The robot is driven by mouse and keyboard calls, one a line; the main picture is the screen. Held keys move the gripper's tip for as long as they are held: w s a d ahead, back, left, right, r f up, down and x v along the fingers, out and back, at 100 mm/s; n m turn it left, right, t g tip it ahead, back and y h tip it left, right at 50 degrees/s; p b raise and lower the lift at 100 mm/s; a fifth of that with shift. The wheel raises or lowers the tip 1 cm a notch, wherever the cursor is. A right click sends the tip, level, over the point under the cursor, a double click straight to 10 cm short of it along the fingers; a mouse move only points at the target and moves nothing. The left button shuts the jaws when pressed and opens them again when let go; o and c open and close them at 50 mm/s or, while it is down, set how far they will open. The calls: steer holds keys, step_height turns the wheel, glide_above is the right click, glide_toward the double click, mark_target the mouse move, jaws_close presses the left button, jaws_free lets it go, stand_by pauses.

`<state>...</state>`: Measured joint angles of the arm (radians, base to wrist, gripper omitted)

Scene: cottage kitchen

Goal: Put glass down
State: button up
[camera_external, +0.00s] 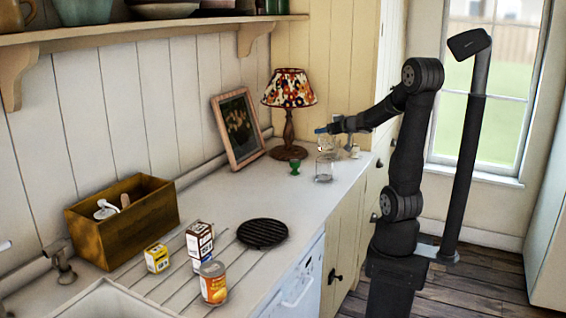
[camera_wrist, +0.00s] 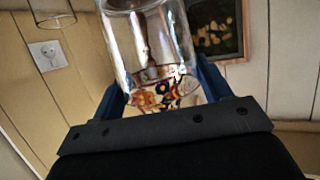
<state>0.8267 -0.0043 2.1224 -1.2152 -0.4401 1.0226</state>
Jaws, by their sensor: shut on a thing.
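A clear glass (camera_wrist: 150,45) is between the blue fingers of my gripper (camera_wrist: 165,85) in the wrist view, and the lampshade's pattern shows through it. In the external view my gripper (camera_external: 326,130) is at the far end of the counter, shut on this glass (camera_external: 326,146), which appears to be above the worktop. A second clear glass (camera_external: 323,172) stands on the counter below and close by. Part of another glass (camera_wrist: 52,10) shows at the top left of the wrist view. The exact gap between the held glass and the counter is hard to tell.
A lamp (camera_external: 288,100) with a patterned shade, a green egg cup (camera_external: 295,167) and a framed picture (camera_external: 238,125) stand near the glasses. A black round trivet (camera_external: 263,233), a can (camera_external: 213,283), small boxes (camera_external: 199,240) and a wooden box (camera_external: 125,225) are nearer. The counter (camera_external: 245,195) between is clear.

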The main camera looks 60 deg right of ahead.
steer(key=w+a+n+y, duration=0.3)
steer(key=a+n+y, duration=0.15)
steer(key=a, duration=0.75)
steer(key=w+a+n+y, duration=0.35)
steer(key=a+y, duration=0.25)
steer(key=a, duration=0.6)
steer(key=s+a+n+g+y, duration=0.2)
steer(key=s+a+n+y, duration=0.1)
steer(key=a, duration=0.5)
steer(key=s+a+n+g+y, duration=0.2)
steer(key=a+n+y, duration=0.1)
steer(key=a, duration=0.5)
steer(key=shift+h, duration=0.25)
steer(key=shift+w+a+f, duration=0.15)
steer(key=shift+a+f, duration=5.65)
steer(key=shift+f, duration=0.1)
steer(key=o, duration=1.5)
